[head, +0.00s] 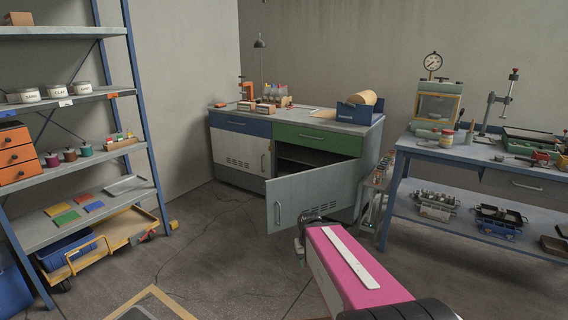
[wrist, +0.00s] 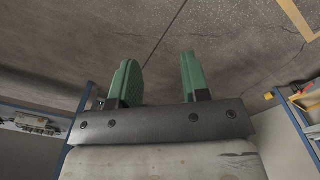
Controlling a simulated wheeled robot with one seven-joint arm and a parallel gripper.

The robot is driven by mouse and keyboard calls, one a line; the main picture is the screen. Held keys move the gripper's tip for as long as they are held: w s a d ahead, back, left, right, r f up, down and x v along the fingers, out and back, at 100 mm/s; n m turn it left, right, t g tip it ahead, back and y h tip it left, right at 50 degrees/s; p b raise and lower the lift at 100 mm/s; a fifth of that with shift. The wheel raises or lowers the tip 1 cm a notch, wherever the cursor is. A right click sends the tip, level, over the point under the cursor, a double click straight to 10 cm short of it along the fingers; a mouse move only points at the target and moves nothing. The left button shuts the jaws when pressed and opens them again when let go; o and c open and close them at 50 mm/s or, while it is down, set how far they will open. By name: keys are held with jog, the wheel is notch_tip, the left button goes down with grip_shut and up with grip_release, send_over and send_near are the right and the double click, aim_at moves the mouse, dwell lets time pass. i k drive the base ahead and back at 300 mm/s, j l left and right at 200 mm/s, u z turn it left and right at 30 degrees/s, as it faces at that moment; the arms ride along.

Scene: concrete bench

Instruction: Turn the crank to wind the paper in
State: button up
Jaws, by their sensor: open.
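A roll of brown paper (head: 364,98) sits in a blue holder (head: 356,113) on the right end of the cabinet's grey top in the head view. A crank cannot be made out at this distance. My gripper (wrist: 158,78) shows in the wrist view with its two green fingers apart and nothing between them. Concrete floor lies beyond the fingers. In the head view my arm reaches forward low, in front of the cabinet, and largely hides the gripper. The gripper is well apart from the paper roll and below the cabinet top.
The cabinet's lower door (head: 313,194) stands open towards me, close to my arm. A blue-legged workbench (head: 470,160) with tools stands at right. A shelf rack (head: 75,100) stands at left. The floor (head: 215,235) between rack and cabinet is mostly clear.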

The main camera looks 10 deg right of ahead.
aim_at(367, 97)
jog(key=i+l+z, duration=0.1)
jog(key=i+l, duration=0.35)
jog(key=l, duration=0.25)
jog(key=i+l+z, duration=0.1)
jog(key=i+l, duration=0.35)
jog(key=l, duration=0.2)
jog(key=i+l+z, duration=0.15)
jog(key=i+l, duration=0.3)
jog(key=l, duration=0.2)
